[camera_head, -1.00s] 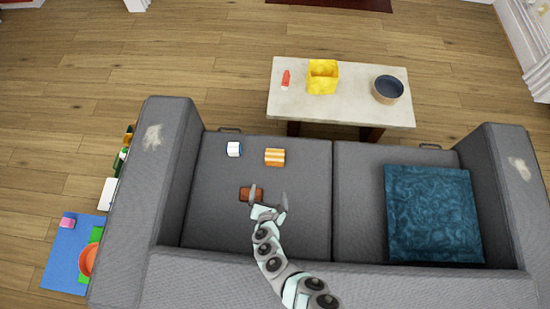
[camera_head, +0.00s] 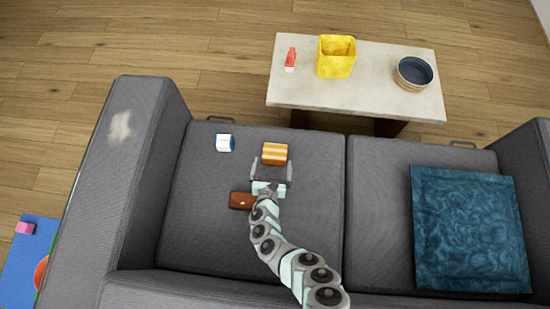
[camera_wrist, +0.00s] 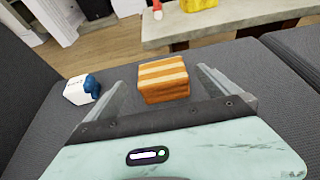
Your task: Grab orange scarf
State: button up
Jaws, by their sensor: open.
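The orange scarf, a folded block with orange and cream stripes (camera_head: 275,153), lies on the left seat cushion of the grey sofa. My gripper (camera_head: 271,168) is open just on the near side of it, its two fingers pointing toward it. In the wrist view the scarf (camera_wrist: 163,79) sits between the two fingers (camera_wrist: 170,92), nearer the right one, toward their far ends. I cannot tell whether either finger touches it. Nothing is held.
A brown wallet-like item (camera_head: 241,200) lies close beside my arm. A white and blue item (camera_head: 225,142) lies left of the scarf. A teal cushion (camera_head: 467,230) covers much of the right seat. Beyond the sofa, a low table (camera_head: 375,97) holds a yellow bin (camera_head: 336,60).

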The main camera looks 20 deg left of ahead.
aim_at(274, 155)
jog(key=shift+w+f+b, duration=0.1)
jog(key=shift+f+b, duration=0.2)
jog(key=shift+f, duration=0.45)
jog(key=shift+w+a+f, duration=0.1)
jog(key=shift+w+f, duration=0.05)
jog(key=shift+w, duration=0.15)
jog(key=shift+b+x, duration=1.4)
jog(key=shift+x, duration=1.95)
jog(key=shift+r, duration=0.2)
jog(key=c, duration=1.2)
